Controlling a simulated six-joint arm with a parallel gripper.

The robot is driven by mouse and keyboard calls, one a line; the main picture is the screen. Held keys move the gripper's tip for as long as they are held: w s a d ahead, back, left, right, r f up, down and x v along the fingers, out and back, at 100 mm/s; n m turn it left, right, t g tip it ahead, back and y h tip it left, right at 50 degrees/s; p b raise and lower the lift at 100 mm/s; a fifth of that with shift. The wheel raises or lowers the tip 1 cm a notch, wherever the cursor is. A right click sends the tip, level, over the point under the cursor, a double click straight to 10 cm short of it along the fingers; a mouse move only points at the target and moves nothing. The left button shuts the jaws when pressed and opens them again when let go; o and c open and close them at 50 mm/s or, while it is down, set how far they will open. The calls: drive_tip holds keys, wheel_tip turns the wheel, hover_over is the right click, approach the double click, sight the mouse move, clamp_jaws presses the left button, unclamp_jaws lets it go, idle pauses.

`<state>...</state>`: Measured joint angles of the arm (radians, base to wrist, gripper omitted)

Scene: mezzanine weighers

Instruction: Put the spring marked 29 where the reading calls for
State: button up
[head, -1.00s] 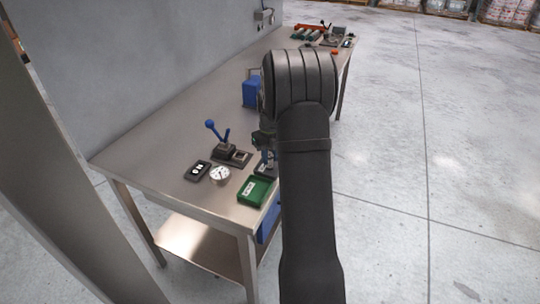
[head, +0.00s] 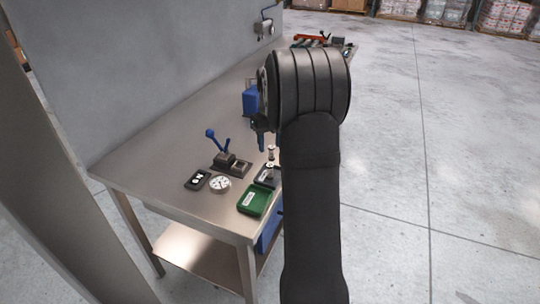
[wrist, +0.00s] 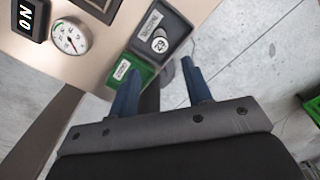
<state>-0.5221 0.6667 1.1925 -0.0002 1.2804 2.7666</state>
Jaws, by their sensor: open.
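The spring marked 29 (wrist: 159,44) shows its round white top in the wrist view, inside a dark grey tray (wrist: 181,23) with a label. In the head view my gripper (head: 261,138) is partly hidden by my arm. A round white dial gauge (head: 219,184) lies left of the trays; its needle shows in the wrist view (wrist: 70,37), too small to read exactly.
A green tray (head: 253,201) with a label sits beside the dark tray at the table edge. A black display box (head: 197,181), a blue-handled lever device (head: 228,160) and a blue bin (head: 250,101) are also on the table (head: 150,150). Free steel surface lies left of the lever.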

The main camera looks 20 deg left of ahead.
wheel_tip(320, 180, up, 2)
drive_tip(key=shift+r, duration=0.2)
drive_tip(key=shift+f, duration=4.3)
